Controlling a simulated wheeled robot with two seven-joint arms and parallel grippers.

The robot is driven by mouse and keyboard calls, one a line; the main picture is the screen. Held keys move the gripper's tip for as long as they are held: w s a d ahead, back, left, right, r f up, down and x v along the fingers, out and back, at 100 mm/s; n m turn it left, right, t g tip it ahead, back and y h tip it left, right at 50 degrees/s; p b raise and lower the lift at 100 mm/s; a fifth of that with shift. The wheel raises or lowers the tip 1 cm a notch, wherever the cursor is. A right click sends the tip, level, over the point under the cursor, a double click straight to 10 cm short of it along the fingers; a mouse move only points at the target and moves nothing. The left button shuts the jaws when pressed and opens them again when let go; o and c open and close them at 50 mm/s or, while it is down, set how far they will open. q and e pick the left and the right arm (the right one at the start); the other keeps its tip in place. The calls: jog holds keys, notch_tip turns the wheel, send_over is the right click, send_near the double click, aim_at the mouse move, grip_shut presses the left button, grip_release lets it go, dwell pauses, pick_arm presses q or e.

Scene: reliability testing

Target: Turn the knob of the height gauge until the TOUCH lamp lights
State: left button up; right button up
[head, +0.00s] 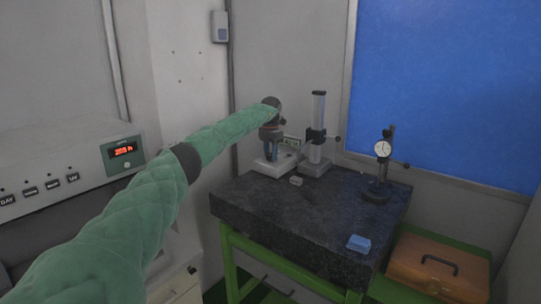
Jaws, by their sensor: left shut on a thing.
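The height gauge appears to be the instrument with a pale base (262,166) and a small greenish display (292,142), at the back left of the dark stone plate. My left arm and gripper hide much of it. My left gripper (272,158) points down over the pale base, its fingers closed on a part of the instrument, apparently its knob. The knob is hidden by the fingers. The TOUCH lamp is too small to make out, so I cannot tell whether it is lit. My right gripper is not in view.
A column stand (318,150) is close on the right of the gauge. A dial indicator stand (376,192) is farther right. A small grey block (296,181) and a blue block (359,243) lie on the stone plate (300,225). An orange case (438,270) sits right of it.

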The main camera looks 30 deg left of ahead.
pick_arm(q)
jog(key=shift+r+n, duration=0.1)
jog(key=shift+n, duration=0.9)
jog(key=shift+n+b, duration=0.3)
jog(key=shift+n, duration=1.8)
jog(key=shift+r+n, duration=0.1)
jog(key=shift+n, duration=0.5)
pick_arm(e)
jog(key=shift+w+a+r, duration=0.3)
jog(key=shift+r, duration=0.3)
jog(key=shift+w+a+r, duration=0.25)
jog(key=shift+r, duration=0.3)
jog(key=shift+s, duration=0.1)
pick_arm(q)
jog(key=o, duration=1)
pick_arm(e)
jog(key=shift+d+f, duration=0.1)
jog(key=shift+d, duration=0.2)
